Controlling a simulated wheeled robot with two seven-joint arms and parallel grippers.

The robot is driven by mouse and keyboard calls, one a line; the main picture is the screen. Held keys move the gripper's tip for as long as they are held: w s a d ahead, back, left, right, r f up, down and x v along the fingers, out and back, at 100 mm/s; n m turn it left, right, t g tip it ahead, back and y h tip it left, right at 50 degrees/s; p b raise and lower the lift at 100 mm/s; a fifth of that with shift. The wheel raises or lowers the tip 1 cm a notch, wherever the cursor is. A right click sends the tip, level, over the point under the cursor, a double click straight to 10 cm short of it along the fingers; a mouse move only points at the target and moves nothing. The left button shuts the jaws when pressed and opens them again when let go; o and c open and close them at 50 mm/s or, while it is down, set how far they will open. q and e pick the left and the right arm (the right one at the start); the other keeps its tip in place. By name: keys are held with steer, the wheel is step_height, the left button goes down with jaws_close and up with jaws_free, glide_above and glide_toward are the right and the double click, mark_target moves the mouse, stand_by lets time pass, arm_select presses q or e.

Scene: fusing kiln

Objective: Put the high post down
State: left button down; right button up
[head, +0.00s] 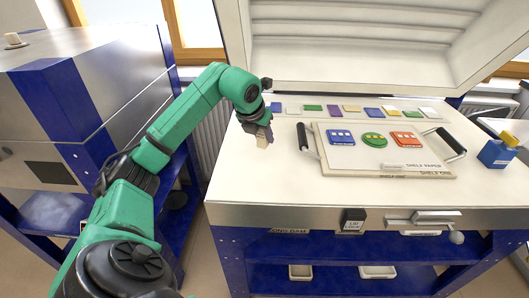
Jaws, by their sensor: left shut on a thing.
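A short beige post (262,141) shows in the head view near the left edge of the white kiln bed (240,180). My left gripper (262,128) is above it and shut on its upper part. The post looks upright. I cannot tell whether its foot touches the bed. The fingers hide its top. My right gripper is not in view.
A kiln shelf (335,167) with two black handles and blue, green and red glass pieces lies right of the post. Several coloured tiles (313,107) line the back, below the raised lid (350,70). A blue block (496,154) stands at right. The front-left bed is clear.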

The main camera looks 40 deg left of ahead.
mark_target(263, 147)
arm_select(q)
step_height(263, 147, down, 5)
steer(key=shift+r, duration=0.2)
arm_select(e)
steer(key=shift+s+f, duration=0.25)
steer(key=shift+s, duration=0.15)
arm_select(q)
steer(key=c, duration=0.5)
jaws_free()
steer(key=v, duration=1.2)
steer(key=shift+r, duration=0.1)
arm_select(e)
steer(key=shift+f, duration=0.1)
